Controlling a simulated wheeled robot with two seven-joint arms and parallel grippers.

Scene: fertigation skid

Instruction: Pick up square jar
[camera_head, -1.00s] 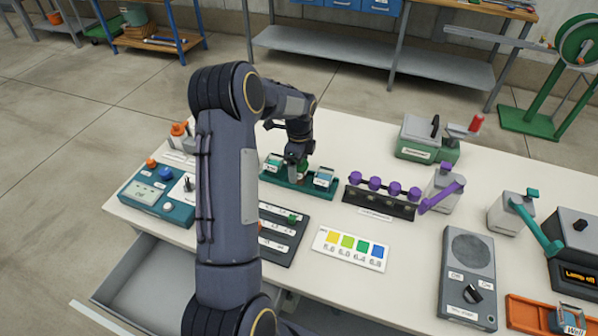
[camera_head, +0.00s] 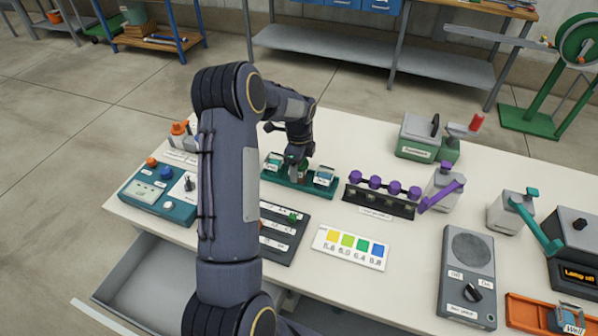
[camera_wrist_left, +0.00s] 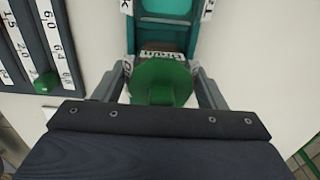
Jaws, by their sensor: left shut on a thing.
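The square jar (camera_wrist_left: 162,84) has a round green lid and a white label that is partly covered. It sits at the green rack (camera_head: 299,185), between two other labelled jars. My left gripper (camera_wrist_left: 160,88) has its two fingers on either side of the jar and is shut on it. In the head view my left gripper (camera_head: 297,166) points down over the middle of the rack and hides much of the jar. Whether the jar is clear of the rack cannot be told. My right gripper is not in view.
A black rack of purple-capped vials (camera_head: 380,199) stands right of the green rack. A colour card (camera_head: 350,249) and a dark scale board (camera_head: 283,230) lie in front. A teal meter box (camera_head: 158,195) is at the left. Bare table shows at the back.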

